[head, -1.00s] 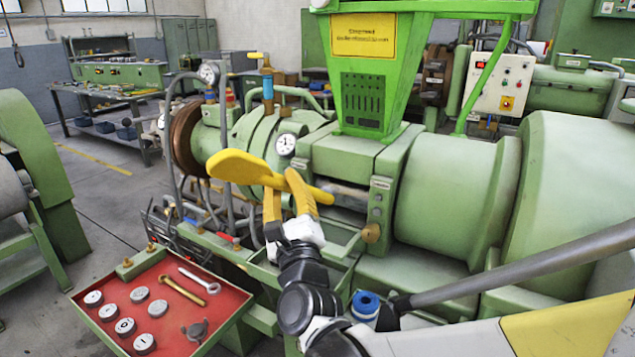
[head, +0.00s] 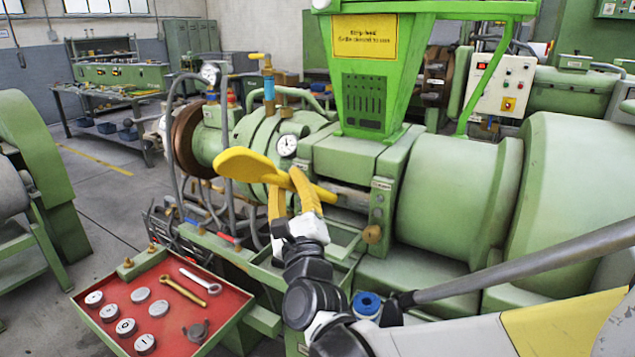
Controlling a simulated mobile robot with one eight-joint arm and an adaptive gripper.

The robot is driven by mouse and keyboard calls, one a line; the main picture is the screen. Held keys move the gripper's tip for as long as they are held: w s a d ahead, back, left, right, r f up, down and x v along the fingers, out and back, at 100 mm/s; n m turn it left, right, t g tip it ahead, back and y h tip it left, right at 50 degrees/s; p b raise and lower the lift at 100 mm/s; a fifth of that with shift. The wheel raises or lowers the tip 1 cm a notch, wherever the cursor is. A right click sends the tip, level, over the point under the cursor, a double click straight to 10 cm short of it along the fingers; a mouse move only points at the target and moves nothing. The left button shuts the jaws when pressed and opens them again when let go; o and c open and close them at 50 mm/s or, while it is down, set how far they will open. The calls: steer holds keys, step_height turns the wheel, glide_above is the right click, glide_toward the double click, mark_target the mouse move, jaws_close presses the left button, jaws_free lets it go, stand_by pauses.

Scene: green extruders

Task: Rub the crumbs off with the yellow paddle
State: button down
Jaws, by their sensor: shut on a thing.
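The yellow paddle (head: 247,166) has a broad rounded end at the left and a narrower handle running right. My gripper (head: 288,185) has yellow fingers and is shut on the paddle's handle. It holds the paddle in the air in the middle of the head view, in front of the green extruder (head: 450,195). The paddle covers part of the extruder's barrel in the picture. I cannot tell whether it touches anything. I cannot make out any crumbs.
A red tray (head: 165,290) with round metal discs and two wrenches (head: 200,281) sits at the lower left. A blue ring (head: 367,304) lies near my arm. Gauges, hoses and a green hopper (head: 365,95) crowd the machine. Grey floor is open at the left.

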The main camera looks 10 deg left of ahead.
steer(key=shift+w+d, duration=0.15)
steer(key=shift+w, duration=0.2)
steer(key=shift+s+d, duration=0.85)
steer(key=shift+d, duration=1)
steer(key=shift+w+a, duration=0.3)
steer(key=shift+a, duration=0.35)
steer(key=shift+w+a, duration=0.25)
steer(key=shift+a, duration=0.35)
steer(key=shift+w+a, duration=0.3)
steer(key=shift+a, duration=0.35)
steer(key=s+a, duration=0.2)
steer(key=s, duration=0.3)
steer(key=shift+s, duration=0.3)
steer(key=shift+a, duration=0.15)
